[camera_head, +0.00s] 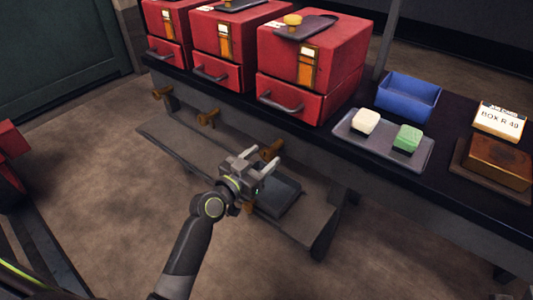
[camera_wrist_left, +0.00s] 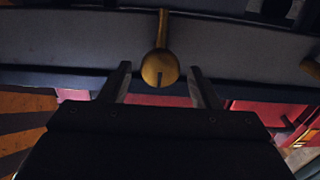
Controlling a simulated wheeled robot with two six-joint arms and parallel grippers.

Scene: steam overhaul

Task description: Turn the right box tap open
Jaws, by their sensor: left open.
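Three brass taps stick out under the bench front, one below each red box. The right box tap (camera_head: 271,150) is below the right red box (camera_head: 312,60). My left gripper (camera_head: 264,157) is right at this tap, with its two fingers apart. In the left wrist view the tap's round brass knob (camera_wrist_left: 160,69) shows between the fingertips of my left gripper (camera_wrist_left: 160,72), with a clear gap on both sides. Its stem runs to the top of the picture. The middle tap (camera_head: 208,118) and the left tap (camera_head: 161,92) are to the left. My right gripper is not in view.
A dark tray (camera_head: 278,193) lies on the lower shelf (camera_head: 318,222) under the tap. On the bench are a blue bin (camera_head: 408,96), a grey tray (camera_head: 385,152) with white and green blocks, and a wooden box (camera_head: 497,163).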

